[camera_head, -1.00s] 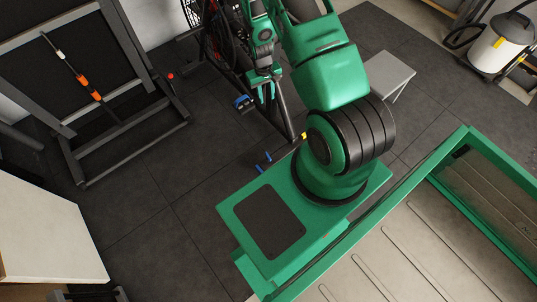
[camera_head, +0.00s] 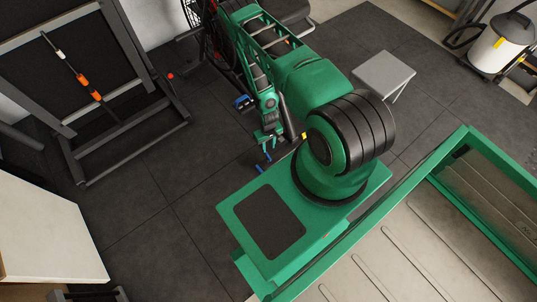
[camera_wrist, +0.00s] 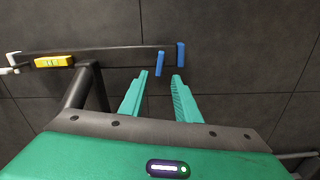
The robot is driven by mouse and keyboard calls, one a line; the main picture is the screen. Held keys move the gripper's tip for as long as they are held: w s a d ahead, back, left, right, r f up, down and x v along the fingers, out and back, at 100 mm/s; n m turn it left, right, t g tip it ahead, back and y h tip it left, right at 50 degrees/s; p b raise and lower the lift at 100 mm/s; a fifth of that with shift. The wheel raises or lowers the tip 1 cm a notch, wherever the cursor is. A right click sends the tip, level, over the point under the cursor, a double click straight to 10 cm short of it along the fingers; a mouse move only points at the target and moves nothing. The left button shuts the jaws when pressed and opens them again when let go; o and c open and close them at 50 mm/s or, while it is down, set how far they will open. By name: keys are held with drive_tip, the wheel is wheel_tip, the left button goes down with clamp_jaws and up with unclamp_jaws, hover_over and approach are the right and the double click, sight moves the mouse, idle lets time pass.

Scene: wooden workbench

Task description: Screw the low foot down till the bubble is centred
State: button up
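In the wrist view a dark bar (camera_wrist: 118,53) runs across the floor tiles, with a yellow level (camera_wrist: 54,61) near its left end. Its bubble is too small to read. Two blue foot parts, one shorter (camera_wrist: 160,63) and one taller (camera_wrist: 181,54), show at the bar's right end. My gripper (camera_wrist: 160,74) is open and empty, its teal fingers pointing toward them. The shorter blue part appears just beyond the gap between the fingertips. In the head view my gripper (camera_head: 268,138) is just above the two blue parts (camera_head: 267,157) in the picture. I cannot tell which foot is low.
Another blue part (camera_head: 243,102) shows beside my arm. A grey stool (camera_head: 384,72) stands to the right, and a dark frame (camera_head: 125,88) leans at left. A pale board (camera_head: 45,230) is at lower left. Dark tiled floor (camera_head: 175,165) lies open between.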

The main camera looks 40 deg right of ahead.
sight(268, 155)
wheel_tip(268, 155, down, 9)
drive_tip(key=shift+r, duration=0.1)
idle(0.3)
clamp_jaws()
drive_tip(key=shift+d, duration=0.2)
drive_tip(key=shift+a, duration=0.1)
